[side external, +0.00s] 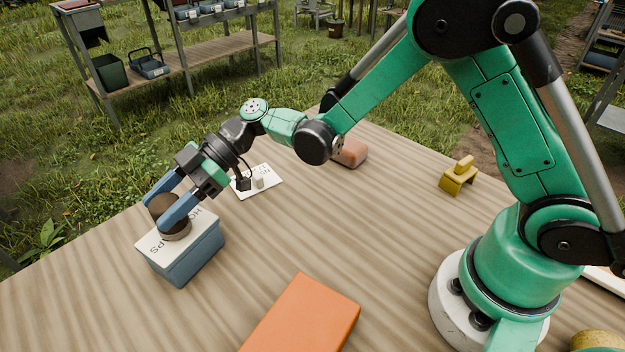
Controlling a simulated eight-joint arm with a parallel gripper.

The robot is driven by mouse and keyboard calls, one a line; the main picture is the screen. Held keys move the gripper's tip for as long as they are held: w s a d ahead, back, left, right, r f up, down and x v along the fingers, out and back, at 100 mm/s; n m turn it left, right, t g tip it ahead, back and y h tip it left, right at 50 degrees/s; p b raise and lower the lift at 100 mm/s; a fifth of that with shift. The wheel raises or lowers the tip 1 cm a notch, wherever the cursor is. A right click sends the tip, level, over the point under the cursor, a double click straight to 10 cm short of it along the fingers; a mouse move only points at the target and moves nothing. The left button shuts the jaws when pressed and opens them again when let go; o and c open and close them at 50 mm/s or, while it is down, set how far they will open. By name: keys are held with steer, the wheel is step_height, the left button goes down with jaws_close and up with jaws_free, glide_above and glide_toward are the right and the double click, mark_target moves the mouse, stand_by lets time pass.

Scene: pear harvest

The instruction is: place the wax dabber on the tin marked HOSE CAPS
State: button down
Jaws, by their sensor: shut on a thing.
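The blue tin (188,259) with a pale lid stands at the left of the wooden table. Its lid lettering is partly covered, with "HO" and "PS" showing. My gripper (165,215) reaches down over the tin from the upper right. Its blue fingers are shut on a dark brown, round thing with a paler base, which I take to be the wax dabber (168,207). The dabber is upright over the lid, and its base seems to be at or just above the lid. I cannot tell whether it touches.
A lettered white card (268,187) with a small pale piece lies behind the tin. A pinkish block (350,152) and a yellow stepped piece (458,178) sit farther back. A large orange block (303,318) lies at the front. The table's middle is clear.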

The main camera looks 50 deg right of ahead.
steer(key=shift+c, duration=1.3)
jaws_free()
steer(key=shift+f, duration=0.1)
steer(key=shift+d+r, duration=0.25)
steer(key=w+v, duration=0.1)
steer(key=v, duration=1)
steer(key=s+d+m+t+h, duration=0.6)
steer(key=s+d+m+h, duration=0.5)
steer(key=m, duration=0.6)
steer(key=shift+s+h, duration=0.15)
steer(key=shift+h, duration=1.15)
